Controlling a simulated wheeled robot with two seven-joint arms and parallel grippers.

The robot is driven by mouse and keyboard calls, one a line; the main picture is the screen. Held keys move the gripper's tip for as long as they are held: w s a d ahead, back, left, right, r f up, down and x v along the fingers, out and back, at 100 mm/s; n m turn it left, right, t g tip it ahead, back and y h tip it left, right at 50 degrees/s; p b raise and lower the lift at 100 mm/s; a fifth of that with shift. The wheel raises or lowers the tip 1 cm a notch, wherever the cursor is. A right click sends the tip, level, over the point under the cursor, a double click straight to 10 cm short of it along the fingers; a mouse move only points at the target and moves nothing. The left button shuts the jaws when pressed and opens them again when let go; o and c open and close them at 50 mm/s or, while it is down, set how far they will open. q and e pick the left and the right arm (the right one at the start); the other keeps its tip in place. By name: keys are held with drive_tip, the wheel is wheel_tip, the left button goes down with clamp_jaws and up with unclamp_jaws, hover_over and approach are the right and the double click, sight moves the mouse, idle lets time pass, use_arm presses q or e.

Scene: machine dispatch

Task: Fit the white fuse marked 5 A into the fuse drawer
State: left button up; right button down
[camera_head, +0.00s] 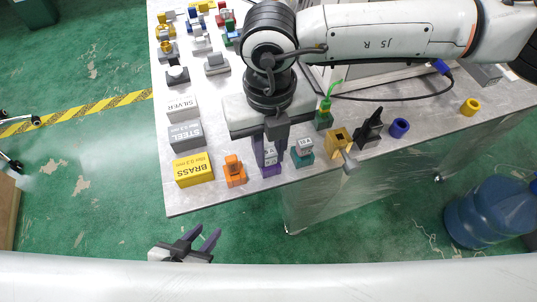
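Small labelled blocks stand on coloured bases along the front edge of the grey table. One light block (270,158) on a purple base (271,171) is under my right gripper (269,154); its label is too small to read. The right fingers point down on either side of this block; whether they touch it I cannot tell. A light block (304,146) on a teal base (303,160) stands just right; its mark is also unreadable. I cannot pick out the 5 A fuse or the fuse drawer surely. My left gripper (198,243) is open and empty, off the table.
Boxes labelled SILVER (181,109), STEEL (187,136) and BRASS (194,170) line the left side. An orange holder (235,172), a yellow block (338,140), a black piece (369,129) and a blue ring (399,128) stand near the front edge. My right arm hides much of the back.

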sight(269, 151)
drive_tip(key=shift+r, duration=0.15)
drive_tip(key=shift+r, duration=0.2)
drive_tip(key=shift+r+p, duration=0.75)
drive_tip(key=shift+r, duration=1.15)
drive_tip(key=shift+r+p, duration=0.6)
drive_tip(key=shift+r, duration=1.4)
